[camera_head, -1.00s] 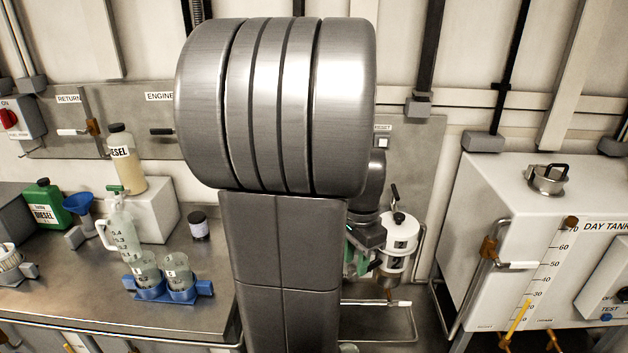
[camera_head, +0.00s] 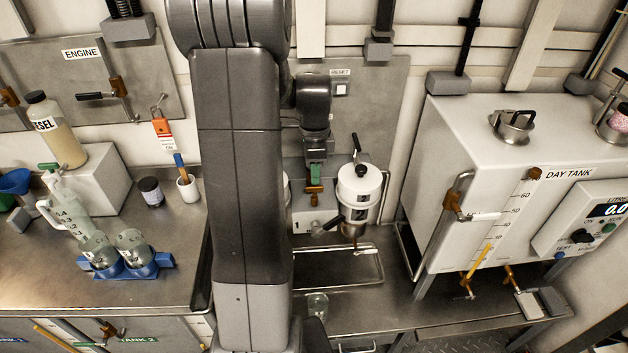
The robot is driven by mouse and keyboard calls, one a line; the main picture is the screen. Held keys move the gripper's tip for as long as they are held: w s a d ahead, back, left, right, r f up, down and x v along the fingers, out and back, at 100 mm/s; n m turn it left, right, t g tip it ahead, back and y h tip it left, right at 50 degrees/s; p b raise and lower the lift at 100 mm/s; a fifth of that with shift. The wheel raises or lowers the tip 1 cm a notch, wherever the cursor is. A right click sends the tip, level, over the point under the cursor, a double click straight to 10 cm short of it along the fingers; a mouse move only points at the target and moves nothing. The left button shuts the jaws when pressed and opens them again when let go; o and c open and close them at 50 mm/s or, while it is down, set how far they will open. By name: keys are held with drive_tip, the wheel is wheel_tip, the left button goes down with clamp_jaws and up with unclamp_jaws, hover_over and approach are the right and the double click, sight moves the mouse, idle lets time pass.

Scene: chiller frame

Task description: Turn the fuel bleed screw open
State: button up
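My arm's grey wrist and gripper (camera_head: 316,156) show just right of my large grey arm link. The gripper points down, left of the white filter canister (camera_head: 352,190) and apart from it in the picture. A green part and an orange-brown part (camera_head: 315,188) show at or just below its fingertips. Whether these are held cannot be told, and the finger gap is too small to read. The canister has a white lid with a small black knob (camera_head: 361,170) and a black-tipped lever (camera_head: 356,143). Which part is the fuel bleed screw is not clear. My arm hides the area to the left.
The white day tank (camera_head: 480,160) stands right of the canister, with a metal pipe guard (camera_head: 384,200) between. A drip tray (camera_head: 340,283) lies below the canister, with a small clear cup (camera_head: 317,305) nearer. A bench with bottles and blue-held beakers (camera_head: 125,263) is at left.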

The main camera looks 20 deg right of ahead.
sight(314, 187)
drive_tip(key=shift+f, duration=2.3)
clamp_jaws()
